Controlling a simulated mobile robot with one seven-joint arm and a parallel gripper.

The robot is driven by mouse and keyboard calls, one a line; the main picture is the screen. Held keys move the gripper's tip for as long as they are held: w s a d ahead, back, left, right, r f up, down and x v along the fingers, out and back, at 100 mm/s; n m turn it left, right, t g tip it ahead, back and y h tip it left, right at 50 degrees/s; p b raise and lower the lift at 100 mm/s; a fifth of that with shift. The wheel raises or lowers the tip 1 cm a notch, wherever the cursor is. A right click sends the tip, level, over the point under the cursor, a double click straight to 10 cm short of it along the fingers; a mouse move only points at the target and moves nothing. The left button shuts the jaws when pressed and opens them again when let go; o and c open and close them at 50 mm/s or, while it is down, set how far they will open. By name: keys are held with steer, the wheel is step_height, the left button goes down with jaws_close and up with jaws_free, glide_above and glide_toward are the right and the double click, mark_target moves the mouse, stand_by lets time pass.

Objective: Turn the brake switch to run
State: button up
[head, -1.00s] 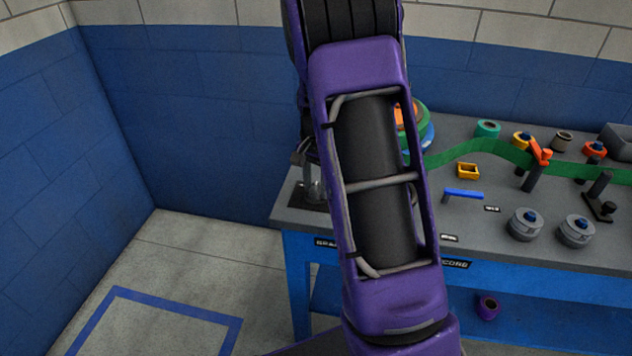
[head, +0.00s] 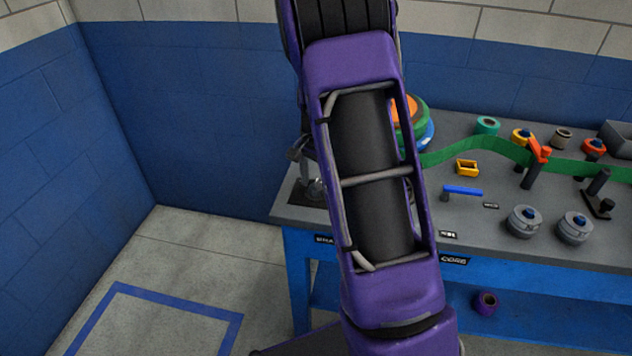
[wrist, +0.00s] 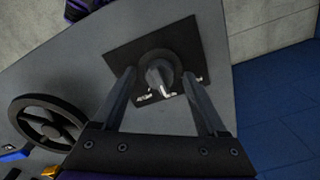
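The brake switch is a grey knob (wrist: 158,76) on a dark square plate (wrist: 123,52) in the wrist view. White lettering shows by the knob, too small to read. My gripper (wrist: 162,82) is open, with one finger on each side of the knob. I cannot tell whether either finger touches it. In the head view the switch plate (head: 299,199) sits at the bench's left end, with the grey knob (head: 316,188) on it. My arm covers most of the gripper there.
A black spoked handwheel (wrist: 47,122) is beside the switch in the wrist view. The bench (head: 400,292) also holds a blue lever (head: 462,191), a yellow block (head: 467,168), a green strip (head: 480,147) and several rolls. Floor left of the bench is clear.

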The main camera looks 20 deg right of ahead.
step_height(320, 180, up, 18)
steer(key=p, duration=0.2)
steer(key=shift+f, duration=0.25)
stand_by(0.4)
